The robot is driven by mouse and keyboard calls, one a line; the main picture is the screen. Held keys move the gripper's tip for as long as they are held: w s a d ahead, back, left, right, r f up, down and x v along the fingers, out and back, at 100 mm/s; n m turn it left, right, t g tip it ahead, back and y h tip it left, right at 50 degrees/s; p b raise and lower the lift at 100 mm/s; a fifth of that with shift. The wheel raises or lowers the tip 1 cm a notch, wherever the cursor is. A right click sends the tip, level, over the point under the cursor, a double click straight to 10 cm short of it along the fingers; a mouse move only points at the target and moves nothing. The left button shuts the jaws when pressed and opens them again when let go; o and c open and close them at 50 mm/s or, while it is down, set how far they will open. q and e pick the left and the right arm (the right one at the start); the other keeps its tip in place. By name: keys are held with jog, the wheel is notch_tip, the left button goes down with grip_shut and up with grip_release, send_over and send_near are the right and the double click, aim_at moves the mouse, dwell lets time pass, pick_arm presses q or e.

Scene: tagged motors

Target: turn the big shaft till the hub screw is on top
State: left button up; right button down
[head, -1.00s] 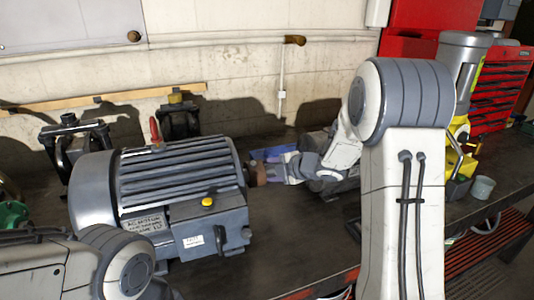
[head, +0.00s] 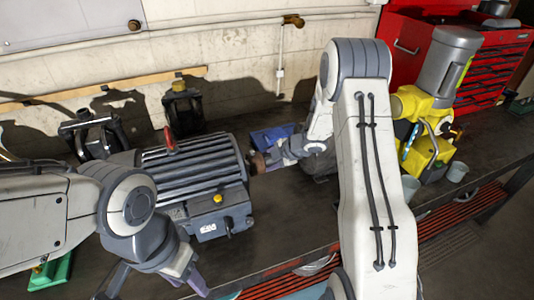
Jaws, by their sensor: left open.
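The big grey finned motor (head: 195,165) lies on the dark bench with its shaft pointing right. A brownish hub (head: 258,163) sits on the shaft end; its screw is too small to make out. My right gripper (head: 272,156) is at the hub from the right, its fingertips close against it. Whether its jaws are closed on the hub cannot be told. My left gripper (head: 155,284) is open and empty, pointing down in front of the motor, its fingers spread wide.
A blue box (head: 272,137) lies behind the hub. Another grey motor (head: 325,165) is partly hidden by my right arm. Black pullers (head: 90,135) stand behind the big motor. A yellow and grey machine (head: 440,95) and red tool chest (head: 497,62) stand right.

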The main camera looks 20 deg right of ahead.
dwell(0.3)
jog(key=shift+s, duration=0.1)
jog(key=shift+c, duration=1.8)
grip_release()
jog(key=shift+s+d+r, duration=0.1)
jog(key=shift+d+r, duration=0.1)
jog(key=shift+r, duration=0.1)
jog(key=v, duration=0.9)
jog(key=shift+s+r, duration=0.15)
jog(key=shift+r, duration=0.1)
jog(key=shift+d, duration=0.1)
